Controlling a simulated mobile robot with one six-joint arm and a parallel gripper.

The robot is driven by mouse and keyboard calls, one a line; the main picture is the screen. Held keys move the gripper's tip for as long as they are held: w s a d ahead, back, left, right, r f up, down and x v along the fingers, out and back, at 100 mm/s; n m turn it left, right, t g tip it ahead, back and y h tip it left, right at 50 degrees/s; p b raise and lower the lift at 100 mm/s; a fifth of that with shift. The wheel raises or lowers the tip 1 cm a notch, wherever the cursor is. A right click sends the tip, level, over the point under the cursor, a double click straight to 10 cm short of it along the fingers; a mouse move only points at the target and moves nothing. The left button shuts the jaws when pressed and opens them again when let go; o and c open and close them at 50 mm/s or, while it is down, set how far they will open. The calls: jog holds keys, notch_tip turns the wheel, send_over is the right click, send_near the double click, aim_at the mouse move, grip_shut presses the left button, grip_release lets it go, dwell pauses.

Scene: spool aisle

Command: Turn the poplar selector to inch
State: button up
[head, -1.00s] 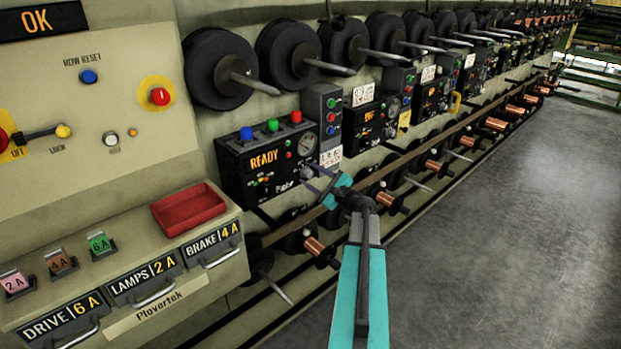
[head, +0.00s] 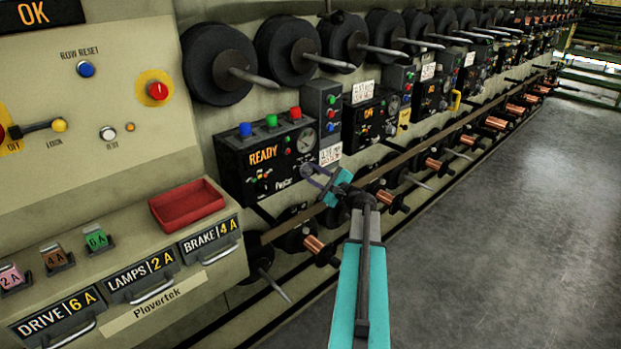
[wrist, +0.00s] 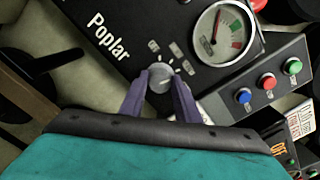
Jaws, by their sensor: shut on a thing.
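The Poplar panel (head: 235,165) is the black box that reads READY in the head view. Its name Poplar (wrist: 108,38) is printed in white in the wrist view. The selector (wrist: 160,76) is a small round grey knob near the panel's lower edge, with several small position labels around its far side. My gripper (wrist: 160,88) is shut on the knob, with a purple finger on each side of it. In the head view my gripper (head: 312,173) reaches the panel's lower right corner. The label wording and the knob's pointing direction are too small to tell.
A dial gauge (wrist: 222,33) sits right of the selector. A side box (wrist: 268,82) with blue, red and green buttons stands close to my gripper. A red tray (head: 187,204) lies on the ledge at left. The grey floor (head: 500,240) at right is clear.

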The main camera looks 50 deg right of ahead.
jog(key=shift+w+f+b, duration=0.15)
jog(key=shift+f+b, duration=0.1)
jog(key=shift+b, duration=0.15)
jog(key=n+b, duration=0.3)
jog(key=b, duration=0.3)
jog(key=shift+d+n, duration=0.1)
jog(key=shift+n, duration=0.3)
jog(key=n+b, duration=0.1)
jog(key=b, duration=0.2)
jog(key=shift+r+n, duration=0.2)
jog(key=shift+n, duration=0.1)
jog(key=shift+d+r+n, duration=0.1)
jog(key=shift+r+n, duration=0.05)
jog(key=shift+n, duration=0.15)
jog(key=o, duration=1)
jog(key=shift+o, duration=0.2)
